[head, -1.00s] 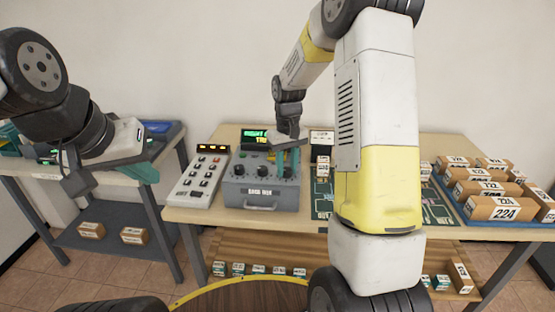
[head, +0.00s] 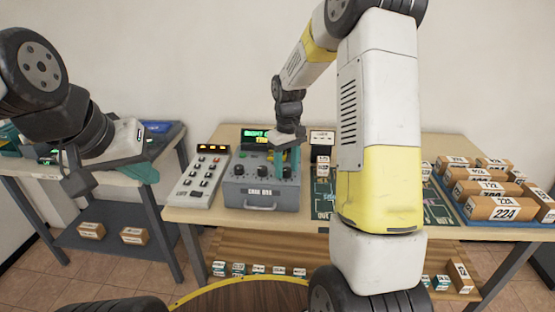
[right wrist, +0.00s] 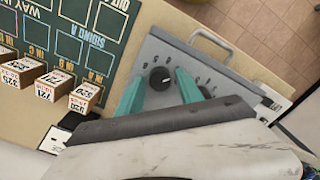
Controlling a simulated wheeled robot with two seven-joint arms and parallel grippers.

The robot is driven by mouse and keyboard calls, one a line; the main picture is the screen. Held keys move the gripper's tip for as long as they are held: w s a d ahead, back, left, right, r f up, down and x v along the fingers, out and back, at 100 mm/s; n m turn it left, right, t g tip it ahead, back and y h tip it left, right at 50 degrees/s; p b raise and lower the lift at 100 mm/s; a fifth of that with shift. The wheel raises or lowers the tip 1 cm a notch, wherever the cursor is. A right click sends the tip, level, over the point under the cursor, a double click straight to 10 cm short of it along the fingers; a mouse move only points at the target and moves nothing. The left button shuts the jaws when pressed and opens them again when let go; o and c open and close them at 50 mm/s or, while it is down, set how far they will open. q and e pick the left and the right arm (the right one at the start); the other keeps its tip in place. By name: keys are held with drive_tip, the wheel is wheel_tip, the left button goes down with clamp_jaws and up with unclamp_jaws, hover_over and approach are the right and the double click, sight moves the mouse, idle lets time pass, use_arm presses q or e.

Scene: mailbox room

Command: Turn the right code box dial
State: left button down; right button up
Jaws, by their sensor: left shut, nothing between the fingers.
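The grey code box (head: 262,196) stands on the middle table, with a row of dark dials on its top face and a lit green and yellow display behind. The right dial (right wrist: 160,77), black with a white pointer mark, shows in the right wrist view. My right gripper (head: 288,162) is over the right end of the box, pointing down. In the right wrist view its two teal fingers (right wrist: 161,92) are apart, one on each side of the right dial; I cannot tell whether they touch it. My left gripper (head: 147,172) is shut and empty, away at the left.
A white keypad (head: 201,180) stands just left of the box. Small numbered boxes (right wrist: 85,93) and a dark green board (right wrist: 75,30) lie beside it. A blue tray (head: 462,214) of parcels is at the right. A second table (head: 32,171) is at the left.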

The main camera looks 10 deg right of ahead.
sight(287, 169)
drive_tip(key=shift+o, duration=0.2)
wheel_tip(287, 169, up, 7)
drive_tip(key=shift+f, duration=0.1)
drive_tip(key=shift+r, duration=0.5)
drive_tip(key=shift+s+r, duration=0.1)
drive_tip(key=shift+r, duration=0.1)
drive_tip(key=s+r+m+t, duration=0.1)
drive_tip(key=s+r+t, duration=0.1)
drive_tip(key=s, duration=0.6)
drive_tip(key=s+a+r+m+t+y, duration=0.1)
drive_tip(key=s+r+t, duration=0.1)
drive_tip(key=s+r, duration=0.3)
drive_tip(key=s+a+r+m+t+y, duration=0.1)
drive_tip(key=s+r+m+t, duration=0.1)
drive_tip(key=s, duration=0.9)
drive_tip(key=shift+s+r, duration=0.2)
drive_tip(key=shift+r, duration=0.55)
